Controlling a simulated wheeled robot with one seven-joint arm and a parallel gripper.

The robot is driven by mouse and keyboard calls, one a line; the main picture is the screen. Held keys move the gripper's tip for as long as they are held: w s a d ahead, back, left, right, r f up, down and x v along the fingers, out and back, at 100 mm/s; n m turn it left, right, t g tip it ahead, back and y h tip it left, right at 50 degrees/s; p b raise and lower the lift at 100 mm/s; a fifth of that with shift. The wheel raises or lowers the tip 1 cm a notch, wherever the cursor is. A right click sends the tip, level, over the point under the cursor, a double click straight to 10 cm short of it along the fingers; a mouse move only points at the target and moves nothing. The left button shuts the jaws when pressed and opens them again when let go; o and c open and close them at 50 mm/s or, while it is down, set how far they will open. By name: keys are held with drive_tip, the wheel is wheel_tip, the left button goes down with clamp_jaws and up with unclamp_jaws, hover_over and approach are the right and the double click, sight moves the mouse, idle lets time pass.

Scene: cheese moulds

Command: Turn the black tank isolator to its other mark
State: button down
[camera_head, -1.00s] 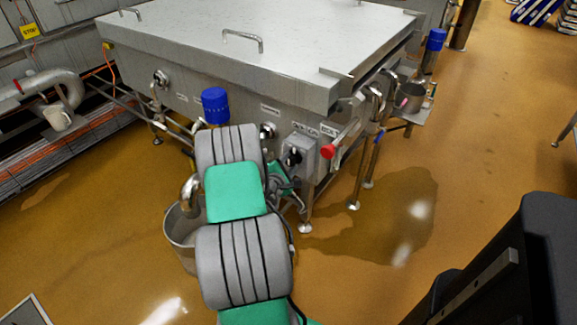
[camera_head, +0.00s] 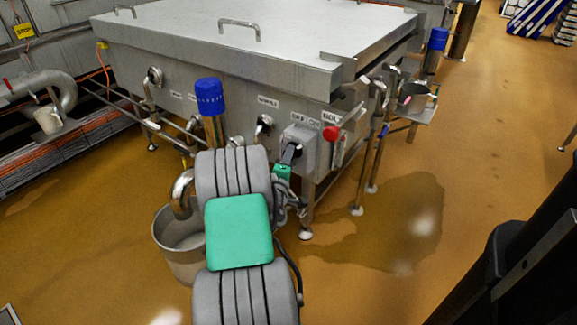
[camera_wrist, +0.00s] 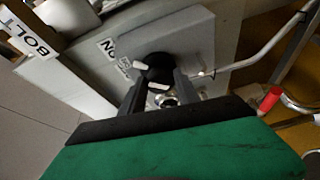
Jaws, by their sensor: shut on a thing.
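The black tank isolator (camera_wrist: 157,68) is a round knob with white marks on a grey box (camera_wrist: 197,35) in the wrist view. In the head view the box (camera_head: 299,142) is on the tank's front near its right corner, and the isolator (camera_head: 289,151) is mostly hidden by my gripper. My gripper (camera_wrist: 160,82) is shut on the isolator, with one dark finger on each side of it. A white label, partly hidden and reading "ON" (camera_wrist: 108,49), is beside the knob. I cannot tell which mark the knob points to.
A red-ended lever (camera_head: 330,133) is just right of the box. A blue-capped post (camera_head: 209,98) and a metal bucket (camera_head: 178,250) stand beside my arm on the left. The steel tank (camera_head: 240,50) fills the back. The wet floor (camera_head: 400,215) on the right is clear.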

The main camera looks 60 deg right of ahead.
drive_tip(key=shift+f+m+b, duration=0.1)
drive_tip(key=shift+m+b, duration=0.2)
drive_tip(key=c, duration=0.9)
unclamp_jaws()
drive_tip(key=v, duration=0.7)
drive_tip(key=shift+s+a, duration=0.15)
drive_tip(key=shift+a, duration=0.25)
